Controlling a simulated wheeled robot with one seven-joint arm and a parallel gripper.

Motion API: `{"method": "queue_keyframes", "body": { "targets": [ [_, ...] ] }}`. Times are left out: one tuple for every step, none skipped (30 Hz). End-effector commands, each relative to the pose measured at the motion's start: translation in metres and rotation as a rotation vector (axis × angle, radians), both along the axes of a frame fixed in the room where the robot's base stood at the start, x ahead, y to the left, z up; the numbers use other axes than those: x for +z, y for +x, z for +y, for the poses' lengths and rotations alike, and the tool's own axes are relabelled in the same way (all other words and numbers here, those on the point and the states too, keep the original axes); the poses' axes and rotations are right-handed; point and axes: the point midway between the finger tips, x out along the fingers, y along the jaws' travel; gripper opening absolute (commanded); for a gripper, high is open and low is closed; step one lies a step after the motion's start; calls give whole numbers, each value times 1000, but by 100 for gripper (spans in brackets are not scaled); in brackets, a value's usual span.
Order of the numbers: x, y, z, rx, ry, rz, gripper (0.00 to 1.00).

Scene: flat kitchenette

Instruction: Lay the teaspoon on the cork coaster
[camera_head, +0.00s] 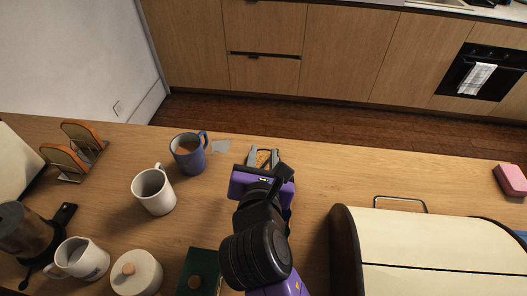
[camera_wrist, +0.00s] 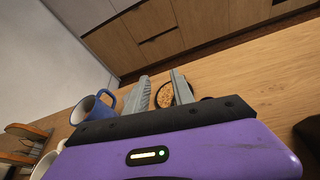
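My gripper (camera_head: 263,152) is over the wooden counter with its two grey fingers apart. In the wrist view my gripper (camera_wrist: 160,75) shows a clear gap between the fingers, with nothing visibly held. A round, speckled tan cork coaster (camera_wrist: 165,96) with a dark edge shows through that gap, beyond the fingers and partly hidden by them. In the head view the cork coaster (camera_head: 262,158) is also mostly hidden by the gripper. I cannot make out the teaspoon for certain.
A blue mug (camera_head: 188,154) and a white mug (camera_head: 153,191) stand left of my gripper. Another mug (camera_head: 82,259), a lidded jar (camera_head: 137,272) and a coffee press (camera_head: 25,232) are lower left. A cream bread bin (camera_head: 430,245) is at right.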

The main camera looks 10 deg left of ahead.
Motion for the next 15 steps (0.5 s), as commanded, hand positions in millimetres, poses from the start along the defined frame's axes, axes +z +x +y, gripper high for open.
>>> {"method": "queue_keyframes", "body": {
  "targets": [
    [3,-11,-1,1,3,1,29],
    [6,-18,0,3,3,0,29],
    [9,-26,0,3,2,-1,29],
    [11,-32,-1,3,2,0,29],
    [13,-38,-2,3,3,0,29],
    [16,-46,-2,3,2,0,29],
    [18,-51,-2,2,2,0,29],
    [20,-57,-3,3,1,0,29],
    [22,-63,-3,3,2,1,29],
    [24,-68,-4,3,2,0,29],
    [26,-72,-4,3,1,-1,29],
    [27,-77,-4,2,1,1,29],
    [28,-80,-4,2,1,1,29],
    [30,-83,-5,2,1,1,29],
    [31,-86,-5,1,0,1,29]
  ]
}}
